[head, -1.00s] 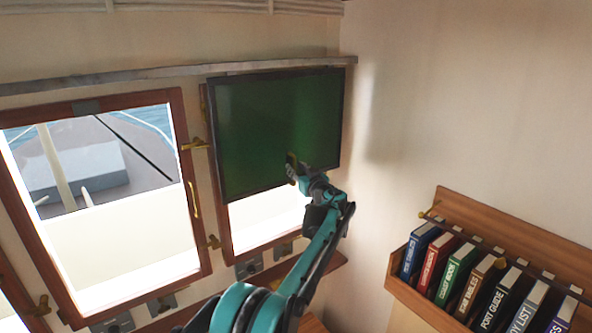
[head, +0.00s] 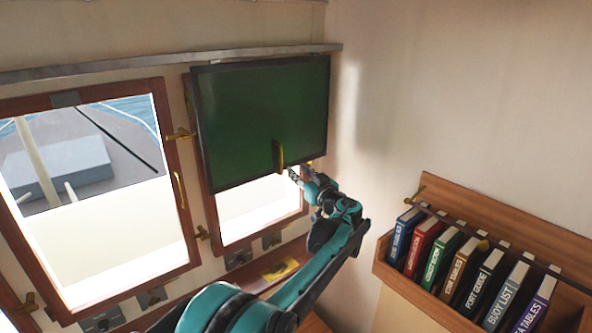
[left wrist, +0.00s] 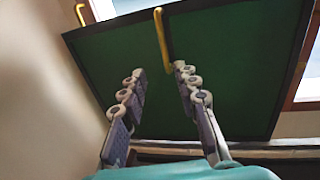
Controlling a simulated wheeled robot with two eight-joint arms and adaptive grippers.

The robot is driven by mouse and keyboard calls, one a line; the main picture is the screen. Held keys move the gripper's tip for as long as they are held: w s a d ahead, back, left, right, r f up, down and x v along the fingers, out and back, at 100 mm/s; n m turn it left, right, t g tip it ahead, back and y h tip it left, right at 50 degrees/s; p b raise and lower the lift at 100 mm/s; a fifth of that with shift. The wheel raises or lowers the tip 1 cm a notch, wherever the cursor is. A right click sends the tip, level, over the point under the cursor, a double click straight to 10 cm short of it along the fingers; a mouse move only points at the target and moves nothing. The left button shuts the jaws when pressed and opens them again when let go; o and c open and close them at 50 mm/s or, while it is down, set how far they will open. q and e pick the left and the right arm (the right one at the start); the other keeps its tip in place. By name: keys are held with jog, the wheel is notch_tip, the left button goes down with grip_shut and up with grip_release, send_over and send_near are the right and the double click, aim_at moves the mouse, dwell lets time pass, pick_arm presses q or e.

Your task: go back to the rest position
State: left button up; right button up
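My left gripper (head: 296,176) is below and to the right of the brass handle (head: 279,155) on the dark green panel (head: 240,115). In the left wrist view its two fingers (left wrist: 158,75) are spread apart with nothing between them. The handle (left wrist: 161,40) shows beyond the fingertips, on the green panel (left wrist: 235,75). The panel covers the upper part of the right window, with bright glass showing below it. My right gripper is not in view.
A wooden rack (head: 440,307) of several books is on the right wall. A large wood-framed window (head: 95,235) is at left. A ledge runs below the windows, with a yellow item (head: 280,268) on it. The space between my arm and the rack looks clear.

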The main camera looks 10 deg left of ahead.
pick_arm(q)
jog(key=s+a+f+m+g+h+b, duration=0.1)
jog(key=s+a+f+g+h+b, duration=0.15)
jog(key=s+a+f+b, duration=0.55)
jog(key=s+a+f+m+g+h+b, duration=0.1)
jog(key=s+f+m+g+b, duration=0.2)
jog(key=s+f, duration=0.85)
jog(key=s+d+f+m+h+b, duration=0.1)
jog(key=s+f+b, duration=0.3)
jog(key=s+f, duration=0.4)
jog(key=s+d+f+m+g+h+b, duration=0.1)
jog(key=s+d+f+h+b, duration=0.2)
jog(key=s+f, duration=0.5)
jog(key=s+d+f+m+h+b, duration=0.1)
jog(key=s+d+f+h+b, duration=0.1)
jog(key=s+f, duration=0.6)
jog(key=s+h+b, duration=0.1)
jog(key=s+b, duration=0.1)
jog(key=shift+d+f+m+b, duration=0.3)
jog(key=shift+f+b, duration=0.05)
jog(key=shift+g+h, duration=0.25)
